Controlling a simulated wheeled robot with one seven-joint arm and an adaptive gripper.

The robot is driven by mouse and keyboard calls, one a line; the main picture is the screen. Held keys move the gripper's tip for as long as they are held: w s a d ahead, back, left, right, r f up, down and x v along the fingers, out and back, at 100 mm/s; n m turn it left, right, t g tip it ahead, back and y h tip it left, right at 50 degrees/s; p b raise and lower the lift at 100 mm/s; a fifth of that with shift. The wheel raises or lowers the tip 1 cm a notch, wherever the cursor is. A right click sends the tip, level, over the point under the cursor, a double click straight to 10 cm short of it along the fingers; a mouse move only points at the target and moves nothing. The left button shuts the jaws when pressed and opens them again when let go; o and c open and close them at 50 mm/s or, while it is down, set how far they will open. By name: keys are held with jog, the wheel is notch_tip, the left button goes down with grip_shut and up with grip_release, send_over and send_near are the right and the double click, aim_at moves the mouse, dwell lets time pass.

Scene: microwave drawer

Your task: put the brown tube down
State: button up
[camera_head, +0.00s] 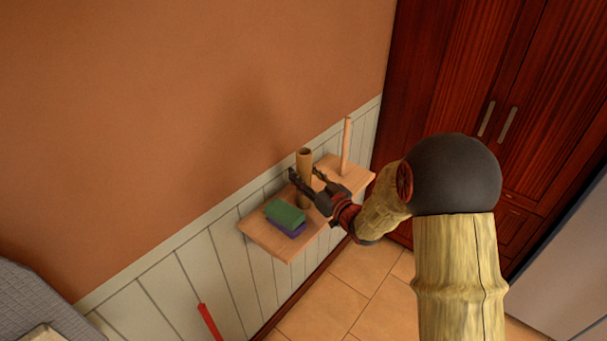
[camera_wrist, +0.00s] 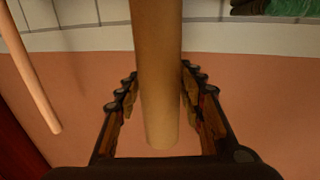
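The brown tube (camera_head: 305,160) stands upright between the two fingers of my gripper (camera_head: 306,177), over the middle of a wooden wall shelf (camera_head: 265,238). In the wrist view the tube (camera_wrist: 158,60) runs down the middle of the picture, and the fingertips of my gripper (camera_wrist: 158,72) close in on both its sides with no clear gap. The tube's lower end is close to the shelf top; whether it touches is hard to tell, as my gripper partly covers it.
A green block (camera_head: 285,212) lies on a purple block (camera_head: 292,230) at the shelf's near left. A thin pale wooden rod (camera_head: 346,147) stands at its far right end. The wall (camera_head: 200,100) is close behind. A red bar (camera_head: 209,322) shows below left.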

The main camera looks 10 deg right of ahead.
jog(key=o, duration=0.3)
jog(key=shift+r, duration=0.25)
jog(key=p+v, duration=0.2)
jog(key=v, duration=1)
jog(key=s+d+r+m+g+h, duration=0.35)
jog(key=s+r+g+h, duration=0.2)
jog(key=r+h, duration=0.25)
jog(key=s+a+g, duration=0.2)
jog(key=s+a, duration=0.2)
jog(key=s, duration=0.8)
jog(key=s+a+r+g+y, duration=0.1)
jog(key=s+a+g, duration=0.2)
jog(key=s, duration=0.9)
jog(key=shift+s+a+m+g+y, duration=0.3)
jog(key=shift+s+a+m+g, duration=0.05)
jog(key=shift+a, duration=0.1)
jog(key=shift+r, duration=0.15)
jog(key=shift+c, duration=0.7)
